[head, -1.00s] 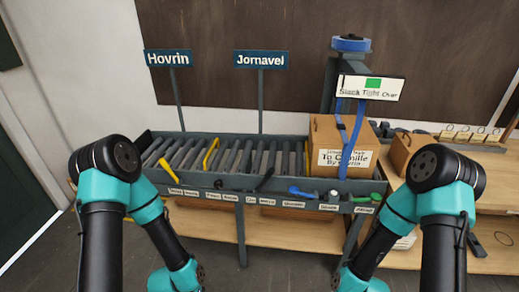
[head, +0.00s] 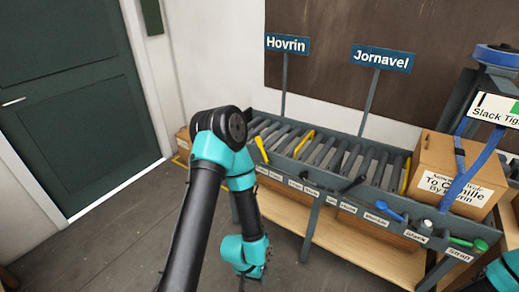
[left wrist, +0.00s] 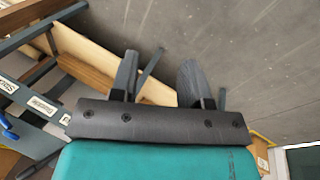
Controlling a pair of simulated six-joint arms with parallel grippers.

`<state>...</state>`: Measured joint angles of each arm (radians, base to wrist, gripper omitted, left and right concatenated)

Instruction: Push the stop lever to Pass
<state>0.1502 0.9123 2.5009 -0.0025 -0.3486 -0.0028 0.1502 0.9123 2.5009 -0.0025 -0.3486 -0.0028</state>
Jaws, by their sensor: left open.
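A roller conveyor (head: 335,196) has several levers along its front rail. They include a yellow handle (head: 261,149) at the left end, a black lever (head: 352,184) near the middle, a blue lever (head: 388,214) and a green lever (head: 469,243). The small labels below are too blurred to tell which is the stop lever or where Pass is. My left gripper (head: 251,273) hangs low in front of the conveyor, apart from the levers. In the left wrist view its fingers (left wrist: 158,82) are open and empty above the floor. My right gripper is out of view.
A strapped cardboard box (head: 440,170) stands on the conveyor's right end. Signs for Hovrin (head: 287,43) and Jornavel (head: 382,58) rise behind it. A wooden shelf (head: 335,240) lies below. The floor (head: 120,230) at left is free, up to a green door (head: 75,95).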

